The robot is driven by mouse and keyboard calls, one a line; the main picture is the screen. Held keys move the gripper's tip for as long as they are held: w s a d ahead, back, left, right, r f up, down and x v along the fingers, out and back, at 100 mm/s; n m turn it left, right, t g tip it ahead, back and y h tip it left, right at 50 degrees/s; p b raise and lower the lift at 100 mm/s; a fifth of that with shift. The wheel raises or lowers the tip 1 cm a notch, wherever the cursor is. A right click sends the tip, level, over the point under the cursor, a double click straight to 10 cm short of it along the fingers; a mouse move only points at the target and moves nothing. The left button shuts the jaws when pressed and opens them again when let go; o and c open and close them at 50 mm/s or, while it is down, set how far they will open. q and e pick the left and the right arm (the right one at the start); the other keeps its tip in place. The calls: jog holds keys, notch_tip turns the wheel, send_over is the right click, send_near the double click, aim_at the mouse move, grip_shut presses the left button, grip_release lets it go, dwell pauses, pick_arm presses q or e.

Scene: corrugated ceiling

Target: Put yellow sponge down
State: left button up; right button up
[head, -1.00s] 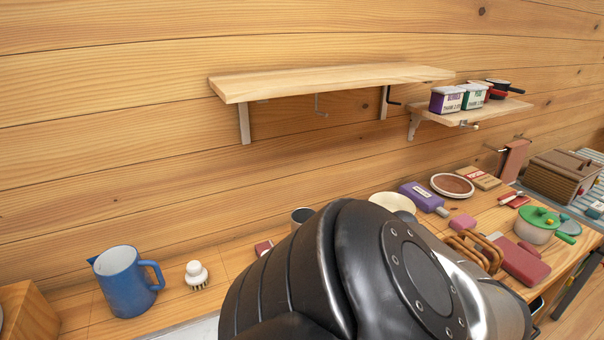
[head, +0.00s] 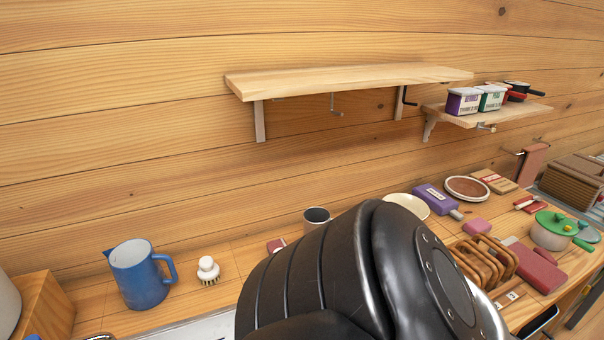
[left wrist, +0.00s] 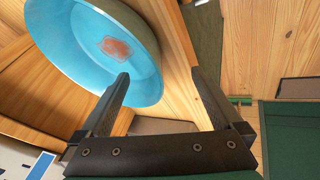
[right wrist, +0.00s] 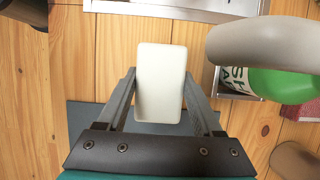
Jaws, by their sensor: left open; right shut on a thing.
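In the right wrist view my right gripper (right wrist: 160,72) is shut on a pale cream block (right wrist: 159,97), which looks like the sponge and shows little yellow. The block is between the two fingers, above a wooden surface and a grey-blue flat patch (right wrist: 88,118). I cannot tell its height above them. In the left wrist view my left gripper (left wrist: 160,75) is open and empty. A blue round dish (left wrist: 75,40) with a reddish patch is beyond its left finger. Neither gripper's fingers show in the head view, where a dark arm of mine covers the lower middle.
A metal-rimmed basin (right wrist: 180,8) and a green labelled container (right wrist: 265,82), partly behind a beige rounded thing (right wrist: 260,42), are near the block. On the counter are a blue pitcher (head: 138,275), a white brush (head: 208,268), a mug (head: 316,216) and wooden racks (head: 485,258).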

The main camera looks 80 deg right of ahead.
jog(key=shift+w+a, duration=0.7)
jog(key=shift+w, duration=0.3)
jog(key=shift+w+a+f, duration=0.1)
jog(key=shift+w, duration=0.05)
jog(key=shift+f, duration=1.65)
jog(key=shift+f, duration=0.15)
jog(key=o, duration=1.4)
jog(key=shift+o, duration=0.2)
jog(key=v, duration=1.2)
jog(key=shift+r, duration=0.25)
jog(key=shift+o, duration=0.2)
